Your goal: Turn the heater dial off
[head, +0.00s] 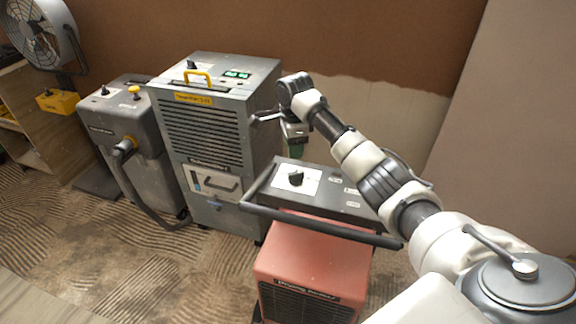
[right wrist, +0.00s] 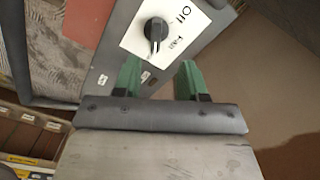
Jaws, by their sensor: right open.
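The heater (head: 312,262) is a salmon-red box with a dark sloped top panel and a black handle bar. Its black dial (head: 295,178) sits on a white plate on that panel. My right gripper (head: 295,150) is above and behind the panel. Its green fingers (right wrist: 160,74) are apart and empty, short of the dial and not touching it. My left gripper is out of view.
A tall grey dehumidifier (head: 213,150) with a yellow handle stands left of the heater, close to my right gripper. Further left are a grey machine with a hose (head: 130,135), a fan (head: 40,30) and a wooden shelf (head: 28,135). A brown plaster wall rises behind.

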